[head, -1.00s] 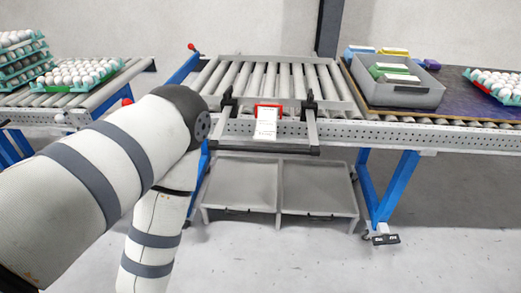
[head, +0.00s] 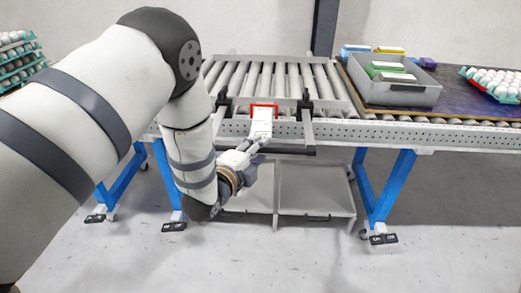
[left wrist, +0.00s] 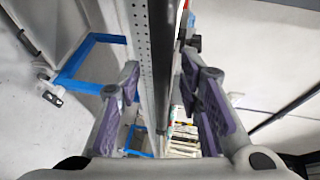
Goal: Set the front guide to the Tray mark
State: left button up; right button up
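The front guide (head: 293,151) is a dark bar along the front of the roller conveyor, held by two arms with black clamps (head: 306,101). A white card in a red frame (head: 262,119) stands at the conveyor's front edge. Its print is too small to read, and I cannot make out the Tray mark. My left gripper (head: 254,148) is at the left part of the guide, just below the card. In the left wrist view its purple-padded fingers (left wrist: 165,100) are apart, with the dark guide bar (left wrist: 160,55) between them, not visibly gripped. My right gripper is out of view.
The roller conveyor (head: 270,77) is empty behind the guide. A grey bin (head: 398,93) with colored boxes stands to the right, beside an egg tray (head: 491,84). Stacked egg trays (head: 20,62) are at far left. A grey shelf (head: 315,190) and blue legs (head: 391,190) are below.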

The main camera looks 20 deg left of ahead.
aim_at(261, 122)
pick_arm(q)
jog(key=shift+w, duration=0.35)
jog(key=shift+c, duration=0.3)
grip_shut()
jog(key=w+a+b, duration=0.1)
jog(key=w, duration=0.3)
jog(key=w+a+b, duration=0.1)
jog(key=w+b, duration=0.1)
jog(key=w, duration=0.2)
jog(key=w+a+b, duration=0.1)
jog(key=w, duration=0.3)
jog(key=shift+w+a+f, duration=0.25)
jog(key=shift+w+a, duration=0.05)
jog(key=shift+w, duration=0.05)
jog(key=shift+w+a+r, duration=0.1)
jog(key=shift+w+r, duration=0.15)
jog(key=shift+w, duration=0.05)
pick_arm(e)
jog(key=s+f+g, duration=0.2)
jog(key=s+f, duration=0.3)
jog(key=shift+f, duration=0.15)
pick_arm(q)
jog(key=shift+o, duration=0.3)
grip_release()
